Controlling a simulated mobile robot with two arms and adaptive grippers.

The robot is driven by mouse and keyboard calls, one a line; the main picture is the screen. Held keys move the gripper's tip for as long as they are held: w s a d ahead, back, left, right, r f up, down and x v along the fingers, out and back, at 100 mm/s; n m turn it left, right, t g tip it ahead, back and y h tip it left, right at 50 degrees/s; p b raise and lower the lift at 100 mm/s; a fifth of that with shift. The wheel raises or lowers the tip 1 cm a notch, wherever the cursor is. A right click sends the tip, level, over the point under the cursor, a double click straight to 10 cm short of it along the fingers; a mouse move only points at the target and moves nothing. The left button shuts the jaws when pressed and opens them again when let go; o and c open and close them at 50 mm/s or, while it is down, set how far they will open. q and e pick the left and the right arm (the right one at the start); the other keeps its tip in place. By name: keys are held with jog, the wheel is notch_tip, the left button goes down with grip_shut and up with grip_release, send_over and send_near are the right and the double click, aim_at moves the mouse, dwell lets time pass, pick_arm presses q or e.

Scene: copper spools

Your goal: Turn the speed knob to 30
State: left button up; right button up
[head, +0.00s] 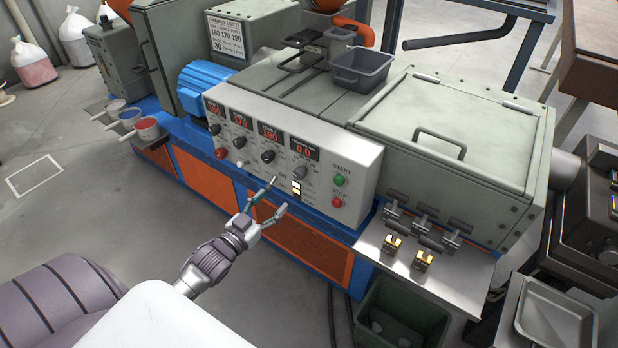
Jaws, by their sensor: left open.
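The control panel (345,158) on the machine's front carries a row of displays with knobs below them. The rightmost display (304,150) reads 0.0, and a grey knob (299,173) sits under it; I take this as the speed knob. The other displays appear to read 160, 170 and 190, with dark knobs (268,156) under them. My left gripper (277,196) is open and empty in front of the panel, below and left of the grey knob, apart from it. Small panel lettering is too fine to read. My right gripper is not in view.
A green START button (340,181) and a red STOP button (336,202) are right of the knob. A placard (227,36) shows 160 170 190 and 30. A metal shelf (453,262) with brass pieces juts out at right; a dark bin (404,312) stands below.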

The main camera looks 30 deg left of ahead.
aim_at(297, 176)
pick_arm(q)
jog(key=w, duration=1.2)
jog(key=shift+w+d, duration=0.2)
jog(key=shift+w, duration=0.05)
jog(key=c, duration=1.2)
